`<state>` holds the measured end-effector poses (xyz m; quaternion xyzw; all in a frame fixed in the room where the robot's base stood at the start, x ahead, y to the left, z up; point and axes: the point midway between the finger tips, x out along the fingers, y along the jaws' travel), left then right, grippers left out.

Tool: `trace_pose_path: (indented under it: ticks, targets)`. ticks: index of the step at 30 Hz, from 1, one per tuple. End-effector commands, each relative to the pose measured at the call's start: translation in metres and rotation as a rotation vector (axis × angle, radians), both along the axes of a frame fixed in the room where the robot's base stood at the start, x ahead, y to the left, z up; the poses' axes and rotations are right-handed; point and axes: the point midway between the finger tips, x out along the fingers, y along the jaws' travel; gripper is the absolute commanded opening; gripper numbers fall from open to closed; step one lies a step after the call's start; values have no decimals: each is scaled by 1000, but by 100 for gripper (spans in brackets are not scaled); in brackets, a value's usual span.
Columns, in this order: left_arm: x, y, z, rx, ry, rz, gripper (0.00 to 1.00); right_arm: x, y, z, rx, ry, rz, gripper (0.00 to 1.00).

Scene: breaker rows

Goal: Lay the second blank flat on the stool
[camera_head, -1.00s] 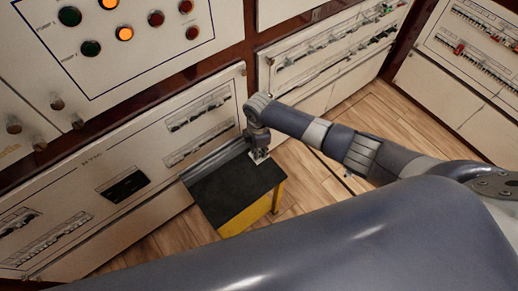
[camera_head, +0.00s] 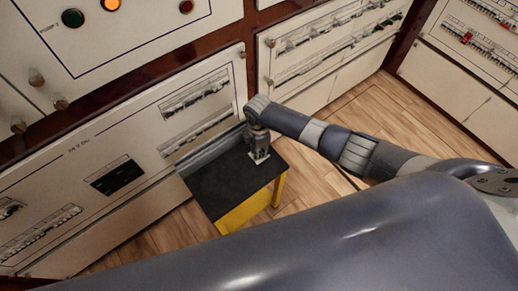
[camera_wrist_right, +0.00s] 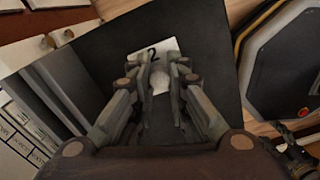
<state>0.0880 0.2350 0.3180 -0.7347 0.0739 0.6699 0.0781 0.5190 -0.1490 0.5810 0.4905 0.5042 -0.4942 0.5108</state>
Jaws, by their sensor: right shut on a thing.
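The second blank, a small white plate marked "2" (camera_wrist_right: 168,46), is between the fingers of my right gripper (camera_wrist_right: 160,70) in the right wrist view. A rounded pale part shows between the fingers. In the head view the blank (camera_head: 259,161) is a small white patch under my right gripper (camera_head: 259,154), which is shut on it. It is over the far right part of the stool's black top (camera_head: 225,188); I cannot tell whether it touches. The stool has yellow sides (camera_head: 245,211).
Cream breaker panels (camera_head: 120,170) stand close behind and left of the stool, with rows of switches and knobs. Another panel (camera_head: 340,40) stands behind my right arm. Wooden floor (camera_head: 310,180) is free right of the stool. A dark octagonal object (camera_wrist_right: 285,65) shows in the wrist view.

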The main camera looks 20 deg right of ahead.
Motion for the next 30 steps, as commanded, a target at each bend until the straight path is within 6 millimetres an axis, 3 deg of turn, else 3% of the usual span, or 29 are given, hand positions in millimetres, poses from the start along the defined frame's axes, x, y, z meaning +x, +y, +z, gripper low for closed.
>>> trace_pose_path:
  ticks: [29, 30]
  targets:
    - [0, 0, -12, 0, 0, 0, 62, 0, 0, -15, 0, 0, 0, 0]
    - [0, 0, -10, 0, 1, 0, 62, 0, 0, -13, 0, -1, 0, 24]
